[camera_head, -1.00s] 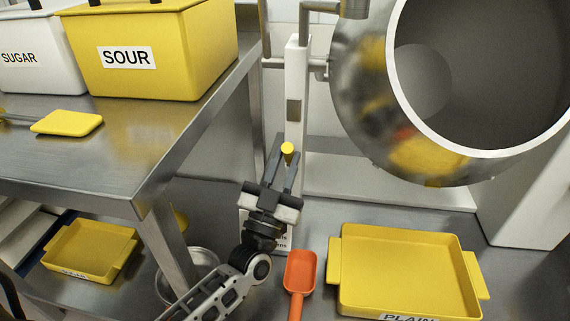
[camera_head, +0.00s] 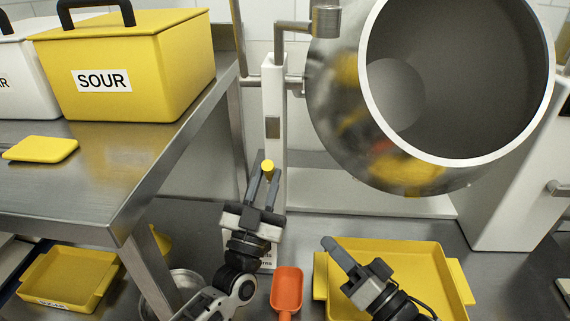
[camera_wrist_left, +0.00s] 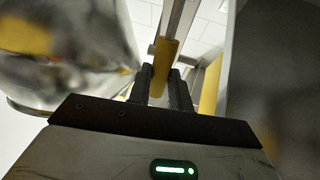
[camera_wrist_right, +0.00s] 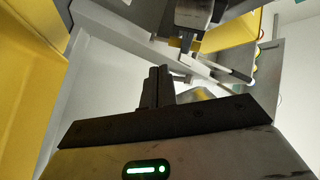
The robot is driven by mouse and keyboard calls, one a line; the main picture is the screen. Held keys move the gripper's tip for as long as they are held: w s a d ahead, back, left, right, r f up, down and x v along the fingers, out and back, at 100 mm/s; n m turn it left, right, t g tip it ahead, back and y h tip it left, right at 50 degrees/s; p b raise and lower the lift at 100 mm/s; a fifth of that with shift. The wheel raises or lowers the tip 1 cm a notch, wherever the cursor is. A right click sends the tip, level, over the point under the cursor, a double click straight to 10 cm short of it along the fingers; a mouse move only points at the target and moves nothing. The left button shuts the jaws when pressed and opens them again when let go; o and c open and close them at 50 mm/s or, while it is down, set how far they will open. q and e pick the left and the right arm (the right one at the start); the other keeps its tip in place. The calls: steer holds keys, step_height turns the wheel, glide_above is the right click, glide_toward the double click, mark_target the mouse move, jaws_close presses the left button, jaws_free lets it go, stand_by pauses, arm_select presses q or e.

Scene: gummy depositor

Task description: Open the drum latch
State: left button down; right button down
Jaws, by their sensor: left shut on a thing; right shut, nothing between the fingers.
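The steel drum (camera_head: 340,125) with a white-rimmed round mouth (camera_head: 455,75) hangs at the upper right of the head view. The white post (camera_head: 274,100) stands to its left. The latch handle with a yellow tip (camera_head: 267,166) is in front of the post. My left gripper (camera_head: 264,185) is shut on this handle; the left wrist view shows its yellow part (camera_wrist_left: 163,65) between the fingers. My right gripper (camera_head: 338,250) is shut and empty, above the yellow PLAIN tray (camera_head: 455,285). Much of the latch behind the left gripper is hidden.
The steel table (camera_head: 100,190) at left carries a yellow SOUR bin (camera_head: 150,60) and a yellow lid-like piece (camera_head: 40,148). An orange scoop (camera_head: 287,290) lies between my arms. A smaller yellow tray (camera_head: 70,280) sits below the table. The drum fills the upper right.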

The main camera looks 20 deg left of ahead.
steer(key=w+d+r+n+g+y, duration=0.1)
steer(key=w+d+r+g+y, duration=0.3)
steer(key=w+d+g, duration=0.15)
steer(key=s+x, duration=0.1)
steer(key=x, duration=1.8)
steer(key=shift+a+f+g, duration=0.25)
steer(key=shift+a+g, duration=0.1)
steer(key=shift+a, duration=0.1)
